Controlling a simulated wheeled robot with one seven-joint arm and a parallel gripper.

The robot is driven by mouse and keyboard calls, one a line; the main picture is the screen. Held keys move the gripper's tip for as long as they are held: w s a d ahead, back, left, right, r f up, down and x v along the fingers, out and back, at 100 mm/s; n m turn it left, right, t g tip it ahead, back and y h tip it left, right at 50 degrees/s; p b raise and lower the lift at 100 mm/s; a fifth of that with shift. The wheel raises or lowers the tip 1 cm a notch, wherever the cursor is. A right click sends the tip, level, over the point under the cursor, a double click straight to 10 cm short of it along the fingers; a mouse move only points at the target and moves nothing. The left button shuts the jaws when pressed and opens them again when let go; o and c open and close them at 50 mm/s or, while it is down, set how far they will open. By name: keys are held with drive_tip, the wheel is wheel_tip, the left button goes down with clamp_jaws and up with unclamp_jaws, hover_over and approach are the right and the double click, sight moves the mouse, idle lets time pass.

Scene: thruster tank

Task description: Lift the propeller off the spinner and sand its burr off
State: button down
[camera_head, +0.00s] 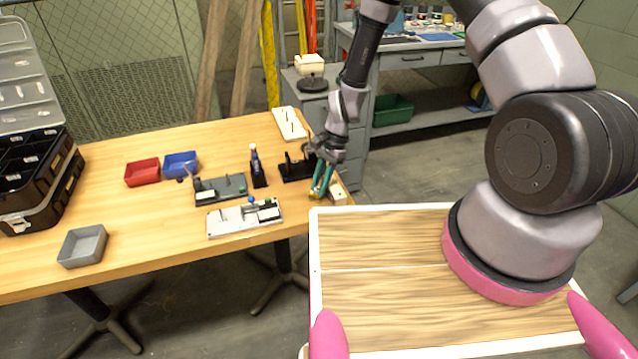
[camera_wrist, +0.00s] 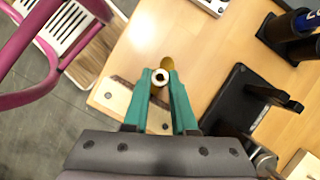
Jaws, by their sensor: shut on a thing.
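My gripper (camera_wrist: 161,85) has teal fingers and is shut on the propeller (camera_wrist: 168,63), a small brass piece with a pale ring-shaped hub between the fingertips. A pale block with a dark strip (camera_wrist: 118,100) lies below and left of the fingertips. The burr cannot be made out.
A pale board (camera_head: 289,123) lies behind.

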drive_tip(key=shift+s+d, duration=0.2)
drive_tip(key=shift+s, duration=0.3)
drive_tip(key=shift+s+d, duration=0.15)
drive_tip(key=shift+s, duration=0.5)
drive_tip(key=shift+w, duration=0.1)
drive_tip(key=shift+w+a, duration=0.3)
drive_tip(key=shift+w, duration=0.3)
drive_tip(key=shift+w, duration=0.1)
drive_tip(key=shift+w, duration=0.15)
drive_tip(key=shift+w+a, duration=0.15)
drive_tip(key=shift+w, duration=0.25)
drive_tip(key=shift+w, duration=0.1)
